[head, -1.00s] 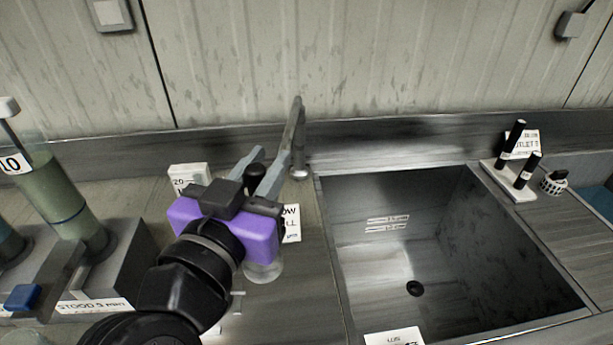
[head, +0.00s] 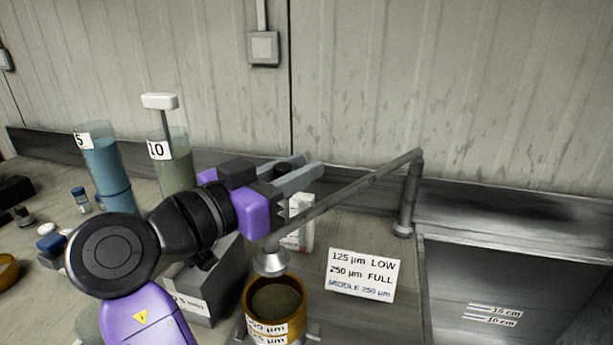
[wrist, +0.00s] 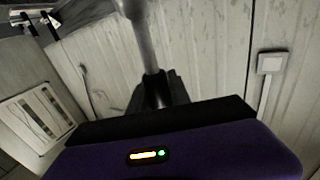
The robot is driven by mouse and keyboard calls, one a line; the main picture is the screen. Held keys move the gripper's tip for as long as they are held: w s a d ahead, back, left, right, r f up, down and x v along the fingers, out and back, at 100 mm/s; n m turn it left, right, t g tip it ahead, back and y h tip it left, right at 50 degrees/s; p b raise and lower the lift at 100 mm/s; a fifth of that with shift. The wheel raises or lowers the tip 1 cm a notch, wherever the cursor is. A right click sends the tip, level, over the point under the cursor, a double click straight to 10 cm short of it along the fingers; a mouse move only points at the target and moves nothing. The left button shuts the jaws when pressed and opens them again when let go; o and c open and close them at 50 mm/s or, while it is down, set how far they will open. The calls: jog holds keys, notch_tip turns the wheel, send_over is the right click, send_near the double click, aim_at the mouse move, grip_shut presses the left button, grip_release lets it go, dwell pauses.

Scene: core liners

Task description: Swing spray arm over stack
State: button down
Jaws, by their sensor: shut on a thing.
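The grey spray arm (head: 345,190) runs left from its upright post (head: 408,200) at the sink's back left corner. Its spray head (head: 270,262) hangs above the rim of the sieve stack (head: 273,325), seeming over it or slightly behind; the exact depth is hard to tell. The stack is brass-coloured with white size labels and dark content on top. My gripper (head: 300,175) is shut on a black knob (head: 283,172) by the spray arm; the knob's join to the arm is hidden. The wrist view shows a grey pipe (wrist: 140,35) and the dark fingers (wrist: 157,92).
A label card (head: 362,273) lies right of the stack. The sink (head: 520,290) is at right. Behind my arm stand a blue cylinder (head: 108,170) and a green cylinder (head: 175,165) with a white-topped plunger. Small bottles sit at left.

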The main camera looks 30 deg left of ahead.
jog(key=c, duration=1.2)
grip_release()
jog(key=s+a+b, duration=0.1)
jog(key=s, duration=0.6)
jog(key=shift+s+a+b, duration=0.25)
jog(key=shift+s+b, duration=0.05)
jog(key=shift+f, duration=0.1)
